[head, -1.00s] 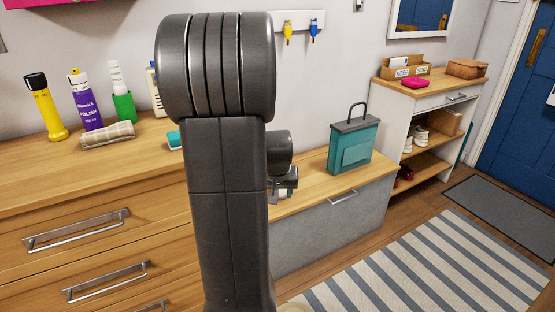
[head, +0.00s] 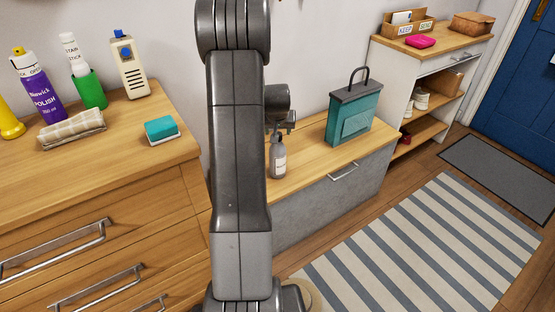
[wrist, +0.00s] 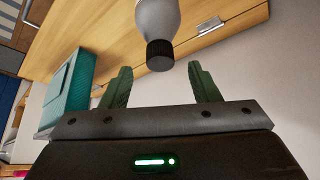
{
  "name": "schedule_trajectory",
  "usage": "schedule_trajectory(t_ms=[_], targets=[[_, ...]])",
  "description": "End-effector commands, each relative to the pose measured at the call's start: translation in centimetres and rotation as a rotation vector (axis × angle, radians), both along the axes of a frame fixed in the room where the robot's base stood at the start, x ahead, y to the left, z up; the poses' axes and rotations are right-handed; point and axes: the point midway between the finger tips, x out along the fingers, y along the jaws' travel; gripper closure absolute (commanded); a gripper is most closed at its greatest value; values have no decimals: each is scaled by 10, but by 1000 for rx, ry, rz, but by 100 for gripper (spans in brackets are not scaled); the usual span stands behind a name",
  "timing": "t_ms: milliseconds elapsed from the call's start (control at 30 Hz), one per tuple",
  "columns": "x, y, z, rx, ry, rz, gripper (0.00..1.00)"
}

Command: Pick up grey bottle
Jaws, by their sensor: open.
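The grey bottle (head: 278,158) stands upright on the low wooden bench top (head: 310,160), just right of my arm in the head view. In the wrist view the bottle (wrist: 158,14) comes in from the top edge, with its black cap (wrist: 160,55) toward me. My gripper (wrist: 160,75) is open and empty. Its two green fingers are spread to either side of the cap's line, and the cap is just beyond the fingertips. In the head view my gripper (head: 285,122) is above the bottle and partly hidden by my arm.
A teal lidded box (head: 353,118) stands right of the bottle on the bench; it also shows in the wrist view (wrist: 68,85). The higher drawer unit (head: 100,215) at left holds a polish can (head: 40,92), several containers, a cloth and a sponge (head: 160,129). The bench behind is bounded by a wall.

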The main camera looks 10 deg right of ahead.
Motion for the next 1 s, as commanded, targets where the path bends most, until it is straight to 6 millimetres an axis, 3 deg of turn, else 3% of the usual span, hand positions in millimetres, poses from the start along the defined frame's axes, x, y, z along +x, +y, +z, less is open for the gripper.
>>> schedule_trajectory(t_ms=[267, 600, 833, 867, 1000], targets=[[8, -2, -16, 0, 0, 0, 44], [27, -6, -57, 1, 0, 0, 44], [28, -6, -58, 1, -1, 0, 44], [28, -6, -58, 1, -1, 0, 46], [28, -6, -58, 1, -1, 0, 74]])
